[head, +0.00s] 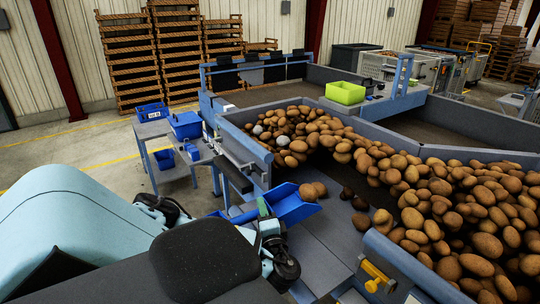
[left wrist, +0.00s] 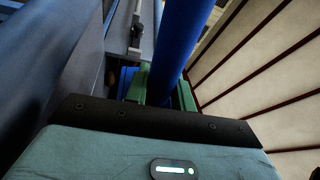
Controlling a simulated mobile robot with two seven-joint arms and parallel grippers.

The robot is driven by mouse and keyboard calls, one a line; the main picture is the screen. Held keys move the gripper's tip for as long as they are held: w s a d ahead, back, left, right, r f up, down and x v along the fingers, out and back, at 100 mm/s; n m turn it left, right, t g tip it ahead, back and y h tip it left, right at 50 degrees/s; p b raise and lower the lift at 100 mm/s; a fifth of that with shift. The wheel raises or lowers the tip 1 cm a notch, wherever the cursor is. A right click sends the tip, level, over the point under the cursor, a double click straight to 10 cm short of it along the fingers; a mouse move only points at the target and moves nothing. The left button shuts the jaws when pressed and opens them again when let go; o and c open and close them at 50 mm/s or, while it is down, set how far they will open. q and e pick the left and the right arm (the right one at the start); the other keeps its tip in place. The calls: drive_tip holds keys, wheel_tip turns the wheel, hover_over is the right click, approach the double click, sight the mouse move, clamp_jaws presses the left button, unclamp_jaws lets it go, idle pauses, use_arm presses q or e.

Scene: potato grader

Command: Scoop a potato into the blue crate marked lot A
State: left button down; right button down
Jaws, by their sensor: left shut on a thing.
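My left gripper (head: 264,214) is shut on a blue scoop (head: 288,206) at the near side of the grader. In the left wrist view, the scoop's blue handle (left wrist: 173,45) runs up between the green fingers of the left gripper (left wrist: 163,88). Loose potatoes (head: 450,200) heap in the grader bin right of the scoop. A blue crate with a white label (head: 151,112) stands on the grey side table; its lettering is too small to read. My right gripper is not in view.
Another blue crate (head: 186,126) and small blue bins (head: 164,160) stand on or by the side table (head: 152,130). The grader's grey wall (head: 250,146) lies between potatoes and table. A green crate (head: 345,93) sits on the grader's far side.

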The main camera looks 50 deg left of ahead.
use_arm(q)
drive_tip(key=shift+s+a+r, duration=0.25)
drive_tip(key=shift+s, duration=0.85)
drive_tip(key=shift+s+a+r, duration=0.3)
drive_tip(key=shift+s, duration=0.75)
drive_tip(key=shift+s+a+r, duration=0.25)
drive_tip(key=shift+s, duration=0.85)
drive_tip(key=s+a, duration=0.5)
drive_tip(key=a, duration=0.8)
drive_tip(key=s+a, duration=0.4)
drive_tip(key=a, duration=0.8)
drive_tip(key=s+a, duration=0.5)
drive_tip(key=a, duration=0.8)
drive_tip(key=shift+s+a, duration=0.35)
